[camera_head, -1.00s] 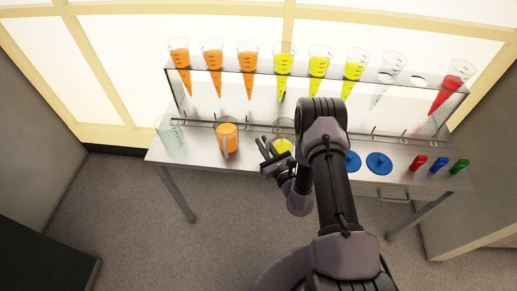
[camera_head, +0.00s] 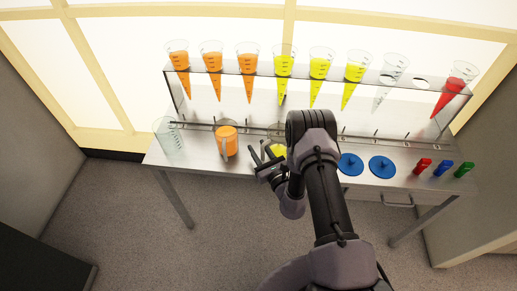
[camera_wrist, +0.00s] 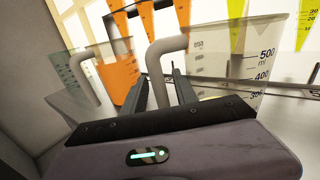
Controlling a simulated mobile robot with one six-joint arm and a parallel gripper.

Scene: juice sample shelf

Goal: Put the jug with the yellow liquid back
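The jug with yellow liquid (camera_head: 279,150) stands on the metal table, partly hidden behind my arm in the head view. In the wrist view its clear body (camera_wrist: 235,60) with a millilitre scale is close on the right; its lower part is hidden by my gripper. Its handle (camera_wrist: 154,62) reaches down between my fingers. My gripper (camera_head: 264,155) is at the jug's left side. In the wrist view my gripper (camera_wrist: 166,84) has its fingers apart, one on each side of the handle; firm contact does not show.
A jug of orange liquid (camera_head: 226,141) and an empty beaker (camera_head: 168,137) stand to the left. Blue discs (camera_head: 381,167) and red, blue and green items lie right.

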